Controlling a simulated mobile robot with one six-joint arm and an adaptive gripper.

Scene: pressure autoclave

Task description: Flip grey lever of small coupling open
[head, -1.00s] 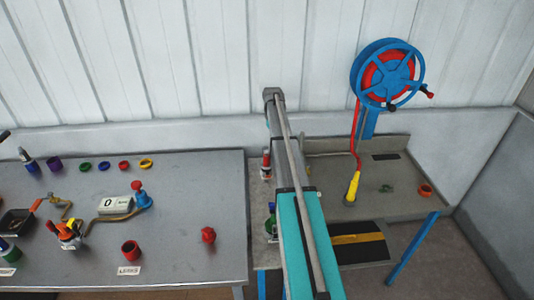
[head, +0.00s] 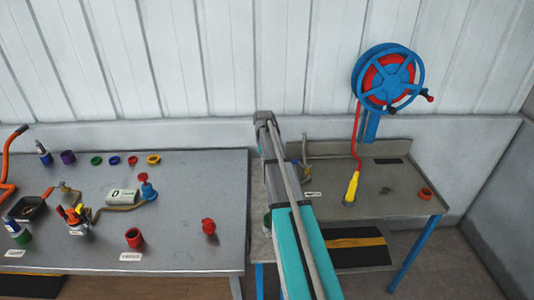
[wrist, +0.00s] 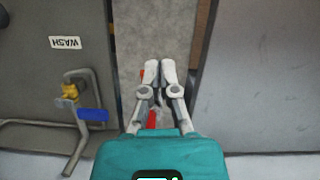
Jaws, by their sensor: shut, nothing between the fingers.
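My gripper (wrist: 160,82) shows in the wrist view, shut and empty, above a narrow grey strip between two tables. Something red (wrist: 152,120) and a bit of orange lie below and beside the fingers, partly hidden by them. I cannot make out a small coupling with a grey lever for certain in either view. A bent grey pipe with a brass fitting (wrist: 70,91) and a blue lever (wrist: 93,115) stands left of my gripper in the wrist view, apart from it. In the head view my arm hides the gripper.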

